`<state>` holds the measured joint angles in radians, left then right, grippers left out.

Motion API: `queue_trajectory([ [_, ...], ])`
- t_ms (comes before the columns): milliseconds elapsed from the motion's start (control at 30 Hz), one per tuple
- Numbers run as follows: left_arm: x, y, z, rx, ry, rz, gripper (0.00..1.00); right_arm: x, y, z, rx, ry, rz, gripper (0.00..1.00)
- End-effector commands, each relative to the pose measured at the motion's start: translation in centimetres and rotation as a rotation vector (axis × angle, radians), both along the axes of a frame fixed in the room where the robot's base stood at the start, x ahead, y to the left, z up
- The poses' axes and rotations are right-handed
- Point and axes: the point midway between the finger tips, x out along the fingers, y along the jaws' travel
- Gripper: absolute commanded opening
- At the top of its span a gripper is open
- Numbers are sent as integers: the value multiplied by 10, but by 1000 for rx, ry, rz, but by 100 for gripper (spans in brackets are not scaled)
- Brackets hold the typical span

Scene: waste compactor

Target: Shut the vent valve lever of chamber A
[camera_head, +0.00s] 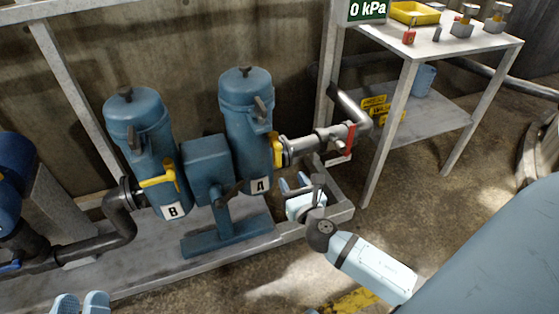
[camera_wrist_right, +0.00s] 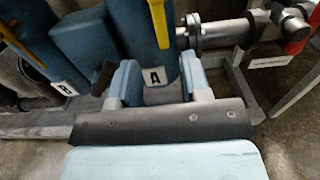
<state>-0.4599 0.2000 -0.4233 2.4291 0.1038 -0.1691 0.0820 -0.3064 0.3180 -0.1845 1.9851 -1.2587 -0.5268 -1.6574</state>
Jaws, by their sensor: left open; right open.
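Chamber A (camera_head: 247,130) is the right blue canister, with an A label. A yellow lever (camera_head: 276,150) on its right side points mostly down; it also shows in the right wrist view (camera_wrist_right: 159,22). No label marks it as the vent lever. My right gripper (camera_head: 295,184) is open and empty, low and right of the canister, below the yellow lever. In the right wrist view its fingers frame the A label (camera_wrist_right: 155,77), and the lever lies beyond the fingertips. My left gripper (camera_head: 81,302) is open at the bottom left edge, far from chamber A.
Chamber B (camera_head: 140,125) stands left, its yellow lever (camera_head: 158,181) roughly horizontal. A red-handled valve (camera_head: 349,139) is on the right pipe. A shelf table (camera_head: 440,45) stands right; the frame rail runs below.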

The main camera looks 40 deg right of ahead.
Motion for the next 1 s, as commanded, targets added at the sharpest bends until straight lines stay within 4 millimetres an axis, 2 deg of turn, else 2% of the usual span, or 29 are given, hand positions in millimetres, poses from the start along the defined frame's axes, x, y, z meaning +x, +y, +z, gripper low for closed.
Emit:
queue_trajectory([
  [33, 0, 0, -3, 2, 3, -1, 43, 12, -3, 0, 0, -4, 0, 44],
  [200, 1, -1, -11, 12, 26, -7, 43, 48, -12, -1, 0, -3, -1, 44],
  [400, 2, -2, -19, 23, 49, -14, 43, 78, -19, -1, 1, -1, -1, 44],
  [600, 2, -2, -23, 31, 68, -17, 43, 90, -22, -1, 2, 0, -1, 44],
  [867, 2, -2, -22, 31, 65, -18, 43, 91, -22, -1, 2, 1, -1, 44],
  [933, 2, -2, -21, 30, 63, -18, 43, 91, -22, -1, 2, 1, 0, 32],
  [1000, 2, -2, -21, 29, 62, -18, 43, 91, -22, 0, 2, 1, 0, 16],
])
